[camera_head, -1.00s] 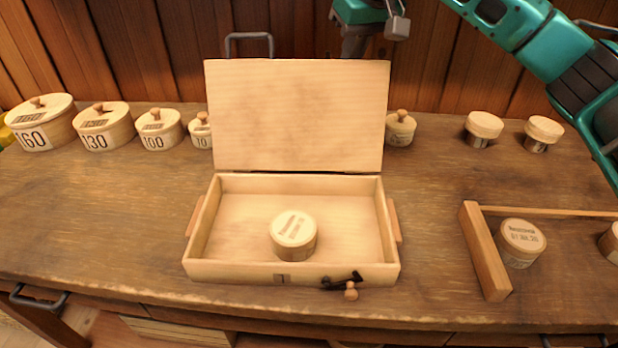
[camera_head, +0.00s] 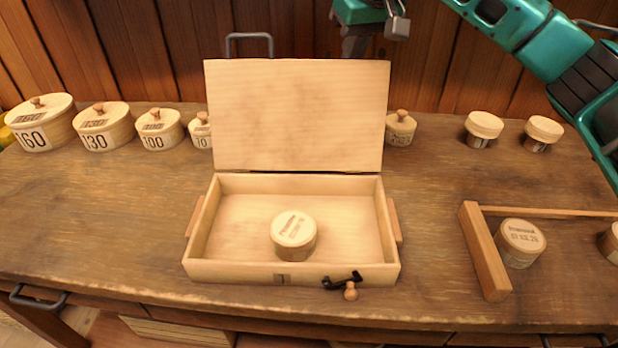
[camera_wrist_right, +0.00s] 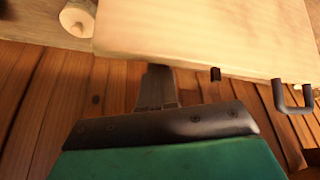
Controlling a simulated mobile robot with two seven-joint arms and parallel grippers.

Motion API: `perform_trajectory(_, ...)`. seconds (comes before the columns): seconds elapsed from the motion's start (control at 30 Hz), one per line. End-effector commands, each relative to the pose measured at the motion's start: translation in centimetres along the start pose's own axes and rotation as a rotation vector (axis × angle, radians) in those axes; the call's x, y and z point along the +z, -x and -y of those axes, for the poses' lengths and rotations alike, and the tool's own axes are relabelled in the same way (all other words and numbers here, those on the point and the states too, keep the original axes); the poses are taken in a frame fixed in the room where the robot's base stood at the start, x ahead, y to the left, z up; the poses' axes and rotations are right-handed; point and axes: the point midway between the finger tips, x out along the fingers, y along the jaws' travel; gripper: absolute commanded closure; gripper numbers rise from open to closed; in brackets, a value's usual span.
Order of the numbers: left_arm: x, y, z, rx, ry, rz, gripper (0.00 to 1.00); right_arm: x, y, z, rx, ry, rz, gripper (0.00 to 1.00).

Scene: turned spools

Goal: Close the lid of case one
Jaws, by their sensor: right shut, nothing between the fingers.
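Case one (camera_head: 291,272) is a pale wooden box on the workbench, marked 1 on its front, with a dark latch and wooden knob (camera_head: 350,291). Its lid (camera_head: 297,115) stands open, upright at the back edge. A round lidded wooden spool box (camera_head: 293,235) sits inside the case. My right arm reaches in from the upper right, and my right gripper is behind the lid, its tips hidden in the head view. In the right wrist view the shut, empty gripper (camera_wrist_right: 159,72) is close to the lid (camera_wrist_right: 205,35); contact is unclear. My left gripper is not in view.
Lidded round boxes (camera_head: 104,127) stand in a row at the back left, with more (camera_head: 484,129) at the back right. A wooden frame (camera_head: 484,250) with a round box (camera_head: 521,243) lies right of the case. A plank wall stands behind the bench.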

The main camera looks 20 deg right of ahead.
Motion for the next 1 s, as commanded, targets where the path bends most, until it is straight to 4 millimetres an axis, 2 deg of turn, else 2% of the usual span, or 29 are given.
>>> perform_trajectory(0.27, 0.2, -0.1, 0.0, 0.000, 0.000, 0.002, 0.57, 0.1, -0.3, 0.0, 0.000, 0.000, 0.000, 1.00)
perform_trajectory(1.0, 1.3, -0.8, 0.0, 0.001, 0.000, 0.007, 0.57, 1.3, -3.0, 0.0, 0.000, -0.001, 0.001, 1.00)
